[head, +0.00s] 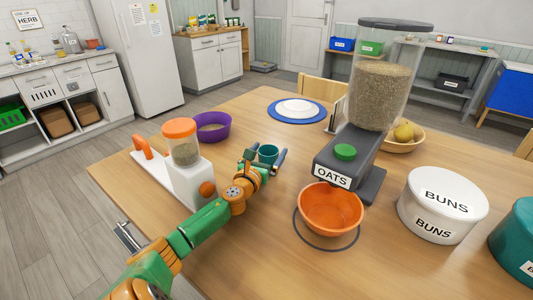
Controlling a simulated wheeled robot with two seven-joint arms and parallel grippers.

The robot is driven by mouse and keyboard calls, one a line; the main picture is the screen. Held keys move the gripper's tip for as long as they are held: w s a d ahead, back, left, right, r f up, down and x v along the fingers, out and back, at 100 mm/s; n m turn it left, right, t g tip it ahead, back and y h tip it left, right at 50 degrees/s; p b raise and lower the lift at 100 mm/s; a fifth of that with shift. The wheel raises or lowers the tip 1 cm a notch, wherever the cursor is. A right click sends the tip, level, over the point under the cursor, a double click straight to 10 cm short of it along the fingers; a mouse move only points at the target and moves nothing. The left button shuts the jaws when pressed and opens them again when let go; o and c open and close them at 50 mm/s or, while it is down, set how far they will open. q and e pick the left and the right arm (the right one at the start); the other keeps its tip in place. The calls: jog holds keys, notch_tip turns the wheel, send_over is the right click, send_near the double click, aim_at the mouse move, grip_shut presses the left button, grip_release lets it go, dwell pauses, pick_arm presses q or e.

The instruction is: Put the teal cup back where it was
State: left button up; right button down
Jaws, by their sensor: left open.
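The teal cup (268,152) stands upright on the wooden table, left of the oats dispenser. My left gripper (264,157) is at the cup, with its arm reaching in from the lower left. Its fingers are open, one on each side of the cup; I cannot tell whether either touches it. The gripper hides the lower part of the cup. My right gripper is not in view.
The oats dispenser (350,160) stands right of the cup, with an orange bowl (331,207) in front. A small orange-lidded dispenser (182,143) and a purple bowl (212,126) are left. A blue plate (275,113) lies behind. A white BUNS tin (443,205) stands right.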

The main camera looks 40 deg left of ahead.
pick_arm(q)
jog(key=v, duration=0.7)
jog(key=shift+s+d, duration=0.1)
jog(key=shift+s, duration=0.15)
